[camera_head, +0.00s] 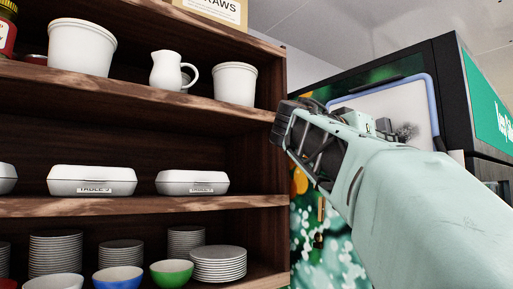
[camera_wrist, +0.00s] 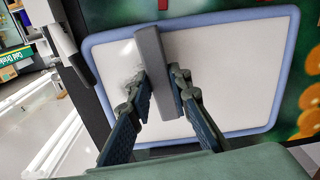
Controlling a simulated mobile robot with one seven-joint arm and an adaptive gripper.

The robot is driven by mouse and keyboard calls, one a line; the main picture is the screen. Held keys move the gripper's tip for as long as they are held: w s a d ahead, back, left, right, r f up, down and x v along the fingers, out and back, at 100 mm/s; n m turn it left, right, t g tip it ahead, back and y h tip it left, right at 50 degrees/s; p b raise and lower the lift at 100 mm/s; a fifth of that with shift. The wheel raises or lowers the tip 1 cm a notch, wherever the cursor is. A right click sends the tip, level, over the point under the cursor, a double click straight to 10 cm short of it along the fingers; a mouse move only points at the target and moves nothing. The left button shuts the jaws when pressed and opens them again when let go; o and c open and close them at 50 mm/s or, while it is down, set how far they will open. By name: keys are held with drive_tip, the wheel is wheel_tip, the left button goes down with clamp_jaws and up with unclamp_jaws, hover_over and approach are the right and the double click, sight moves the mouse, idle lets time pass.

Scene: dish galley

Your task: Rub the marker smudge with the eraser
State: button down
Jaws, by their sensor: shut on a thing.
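A whiteboard with a rounded blue frame (camera_wrist: 240,60) fills most of the wrist view. It also shows partly behind my arm in the head view (camera_head: 377,104). My gripper (camera_wrist: 161,82) is shut on a long grey eraser (camera_wrist: 150,45), one finger on each side.
The board is on a dark cabinet (camera_head: 450,85) with a green patterned front. A wooden shelf unit (camera_head: 245,204) stands at left in the head view, with white tubs (camera_head: 82,47), a jug (camera_head: 168,71), lidded boxes (camera_head: 92,181), plates (camera_head: 218,264) and bowls (camera_head: 171,272).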

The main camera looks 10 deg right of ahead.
drive_tip(key=shift+w+d, duration=0.25)
drive_tip(key=shift+d, duration=0.4)
